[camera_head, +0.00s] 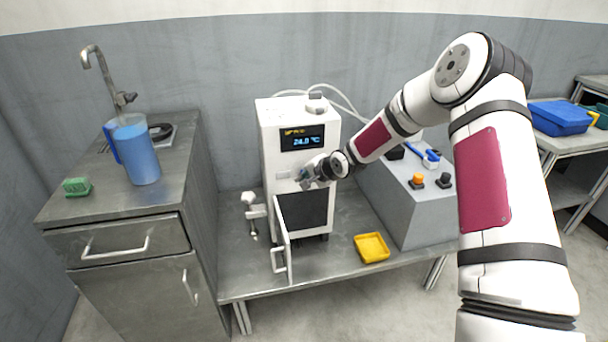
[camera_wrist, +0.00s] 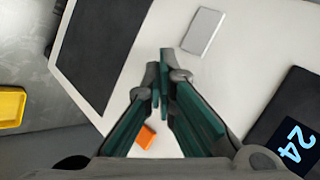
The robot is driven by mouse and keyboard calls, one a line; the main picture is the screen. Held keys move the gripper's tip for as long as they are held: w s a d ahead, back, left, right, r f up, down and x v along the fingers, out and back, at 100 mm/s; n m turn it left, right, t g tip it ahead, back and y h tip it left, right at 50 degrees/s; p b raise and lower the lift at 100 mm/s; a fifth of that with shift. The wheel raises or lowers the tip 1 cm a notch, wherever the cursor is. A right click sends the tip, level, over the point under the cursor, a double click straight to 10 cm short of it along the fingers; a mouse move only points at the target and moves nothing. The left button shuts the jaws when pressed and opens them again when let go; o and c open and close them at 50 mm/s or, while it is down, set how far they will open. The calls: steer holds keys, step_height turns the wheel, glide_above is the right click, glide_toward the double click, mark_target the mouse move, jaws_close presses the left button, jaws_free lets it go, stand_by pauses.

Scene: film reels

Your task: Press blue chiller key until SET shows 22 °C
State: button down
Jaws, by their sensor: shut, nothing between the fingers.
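The white chiller (camera_head: 285,115) stands on the low grey bench. Its dark display (camera_head: 302,138) reads 24.0 °C in blue, with small yellow text above; the wrist view shows a large 24 on the display (camera_wrist: 292,145). My gripper (camera_head: 305,177) is at the chiller's front, below the display. In the wrist view its green-padded fingers (camera_wrist: 162,80) are shut and empty before the white panel. An orange key (camera_wrist: 145,137) shows between the fingers. A pale grey plate (camera_wrist: 203,32) lies beyond the fingertips. I see no blue key; the gripper may hide it. Contact cannot be told.
The chiller's lower door (camera_head: 284,245) stands open beside a dark panel (camera_head: 303,210). A yellow tray (camera_head: 372,247) lies to the right. A grey box with knobs (camera_head: 408,205) stands farther right. A blue jug (camera_head: 138,155) and green sponge (camera_head: 77,187) are on the left cabinet.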

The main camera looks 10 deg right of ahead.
steer(key=shift+s, duration=0.15)
steer(key=shift+s+p, duration=0.35)
steer(key=shift+s, duration=0.4)
steer(key=s+p, duration=0.2)
steer(key=s, duration=0.3)
stand_by(1.8)
